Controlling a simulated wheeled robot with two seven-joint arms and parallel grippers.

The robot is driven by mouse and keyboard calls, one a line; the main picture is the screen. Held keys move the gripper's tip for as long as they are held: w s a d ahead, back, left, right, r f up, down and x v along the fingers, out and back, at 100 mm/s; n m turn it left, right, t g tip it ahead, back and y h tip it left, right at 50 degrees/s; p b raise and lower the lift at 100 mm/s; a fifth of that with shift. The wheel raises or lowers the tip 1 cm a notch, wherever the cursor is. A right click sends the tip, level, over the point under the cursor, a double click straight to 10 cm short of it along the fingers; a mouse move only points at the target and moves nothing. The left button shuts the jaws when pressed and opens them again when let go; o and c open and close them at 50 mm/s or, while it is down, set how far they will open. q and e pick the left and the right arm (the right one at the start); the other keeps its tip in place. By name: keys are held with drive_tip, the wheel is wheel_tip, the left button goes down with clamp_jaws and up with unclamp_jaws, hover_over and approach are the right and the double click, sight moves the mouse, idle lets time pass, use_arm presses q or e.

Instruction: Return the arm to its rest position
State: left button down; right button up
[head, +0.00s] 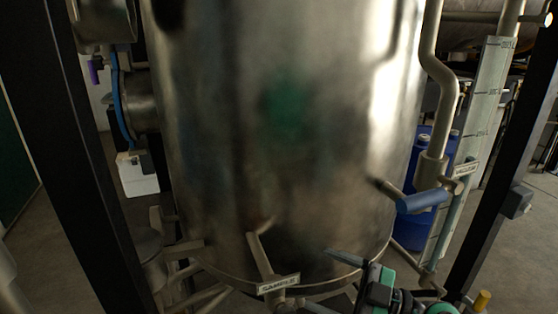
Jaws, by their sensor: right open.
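My right gripper (335,280) is at the bottom, right of centre, in the head view. It is dark with green parts, and a dark finger points left across the lower edge of the big metal vessel (285,130). It is open, and I see nothing held in it. Whether it touches the vessel is unclear. Its lower part is cut off by the picture edge. My left gripper is not in view.
A pipe with a lettered tag (278,284) stands just left of the gripper. A blue-handled valve (422,201) sticks out at right, near a blue container (433,180) and a marked gauge (484,110). Dark posts frame both sides. Floor shows at far left and right.

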drive_tip(key=w+d+r+m+t+h, duration=0.1)
drive_tip(key=w+d+m+t+h, duration=0.2)
drive_tip(key=d+m+t+h, duration=0.9)
drive_tip(key=s+d+f+m+g+h, duration=0.15)
drive_tip(key=d+f+m+h, duration=0.35)
drive_tip(key=f+m+h, duration=0.55)
drive_tip(key=s+a+f+n+g+y, duration=0.2)
drive_tip(key=s+f+n+g, duration=0.1)
drive_tip(key=s+f+g, duration=0.55)
drive_tip(key=s+a+f+n+g+y, duration=0.1)
drive_tip(key=s+f+n+g+y, duration=0.15)
drive_tip(key=s+f+g, duration=0.65)
wheel_tip(320, 180, down, 32)
drive_tip(key=s+t, duration=0.2)
drive_tip(key=s, duration=0.1)
drive_tip(key=s+d+f+n+g+h, duration=0.1)
drive_tip(key=s+d+f, duration=0.2)
drive_tip(key=s+f, duration=1.6)
drive_tip(key=shift+s+f, duration=0.2)
drive_tip(key=shift+f, duration=0.4)
